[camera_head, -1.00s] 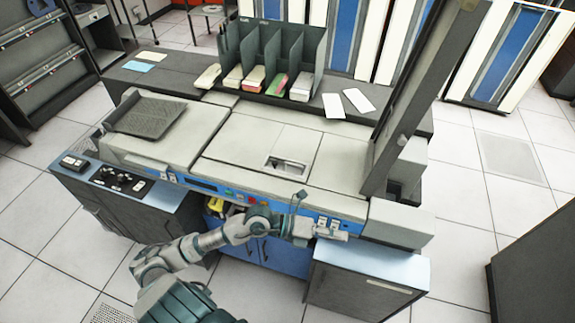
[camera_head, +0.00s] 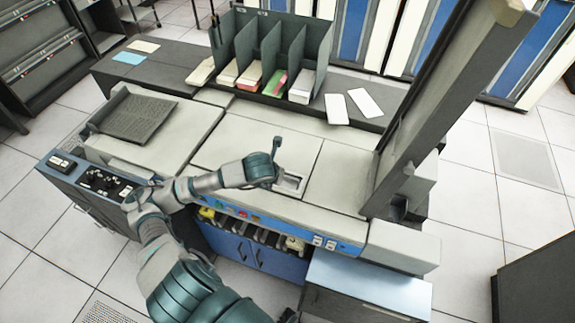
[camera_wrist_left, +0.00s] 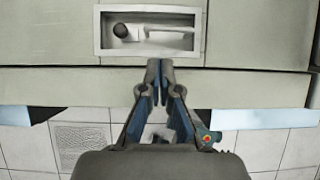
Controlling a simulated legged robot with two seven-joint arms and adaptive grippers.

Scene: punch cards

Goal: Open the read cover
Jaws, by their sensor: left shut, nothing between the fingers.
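The read cover (camera_head: 252,146) is a pale flat panel on top of the machine and lies closed. A framed rectangular recess (camera_head: 292,184) with a handle inside is set in its front right part. In the left wrist view the recess (camera_wrist_left: 178,36) holds a bar with a dark round end. My left gripper (camera_head: 277,181) is at the recess's left side in the head view. In the left wrist view its fingertips (camera_wrist_left: 160,66) are together, empty, just below the recess's near edge. Contact cannot be told. My right gripper is not in view.
A dark slanted post (camera_head: 440,105) rises at the machine's right. A card rack (camera_head: 283,50) with several compartments stands behind the cover. A blue control strip (camera_head: 325,242) with buttons runs along the front. A dark ribbed tray (camera_head: 138,118) lies at left.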

